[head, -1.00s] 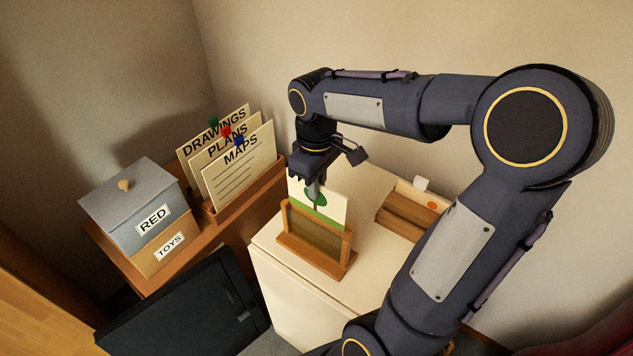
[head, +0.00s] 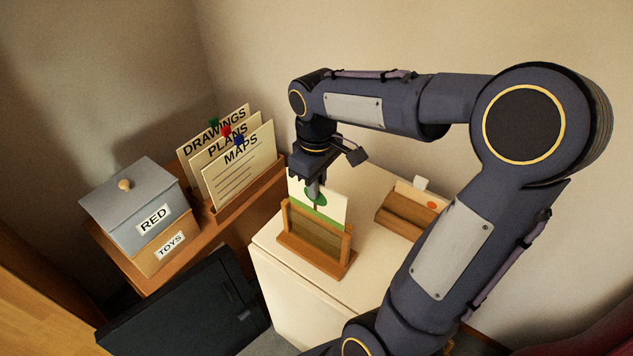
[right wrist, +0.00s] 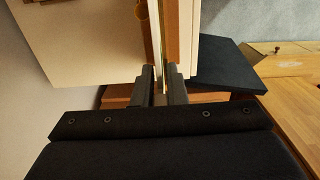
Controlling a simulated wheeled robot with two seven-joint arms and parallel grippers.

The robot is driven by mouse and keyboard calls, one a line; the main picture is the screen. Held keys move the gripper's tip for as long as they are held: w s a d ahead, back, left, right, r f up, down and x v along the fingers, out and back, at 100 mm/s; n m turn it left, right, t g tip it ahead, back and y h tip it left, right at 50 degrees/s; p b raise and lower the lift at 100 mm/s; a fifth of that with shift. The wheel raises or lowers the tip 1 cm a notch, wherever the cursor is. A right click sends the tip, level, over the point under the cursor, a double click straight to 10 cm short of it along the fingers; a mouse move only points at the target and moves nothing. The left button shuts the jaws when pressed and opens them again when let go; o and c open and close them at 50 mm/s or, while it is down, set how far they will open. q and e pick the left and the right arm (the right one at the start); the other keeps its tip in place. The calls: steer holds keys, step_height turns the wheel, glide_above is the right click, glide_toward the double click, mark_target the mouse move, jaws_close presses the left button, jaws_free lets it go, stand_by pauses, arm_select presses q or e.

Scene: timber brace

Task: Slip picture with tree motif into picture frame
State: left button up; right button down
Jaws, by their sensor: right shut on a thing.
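The picture with the tree motif (head: 331,207) is a white card with a green tree and a green ground strip. It stands upright, its lower part behind the front of the wooden picture frame (head: 317,262) on the white cabinet. Its top sticks out above the frame; how deep it sits is hidden. My right gripper (head: 315,190) is shut on the picture's upper edge, from above. In the right wrist view the gripper (right wrist: 160,88) has the thin card edge between its fingers. My left gripper is not in view.
A wooden holder (head: 398,220) with another card, bearing an orange dot, stands right of the frame on the white cabinet (head: 275,265). At left are a file rack (head: 250,200) with labelled cards and a grey-lidded box (head: 135,200). The cabinet's front edge is clear.

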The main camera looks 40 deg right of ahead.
mark_target(317, 217)
stand_by(0.3)
steer(key=shift+f, duration=0.25)
steer(key=shift+f+b, duration=3.15)
steer(key=shift+f, duration=0.85)
steer(key=c, duration=1.4)
jaws_free()
steer(key=shift+o, duration=0.2)
steer(key=o, duration=0.4)
steer(key=shift+s+a+f, duration=0.1)
steer(key=shift+s, duration=0.05)
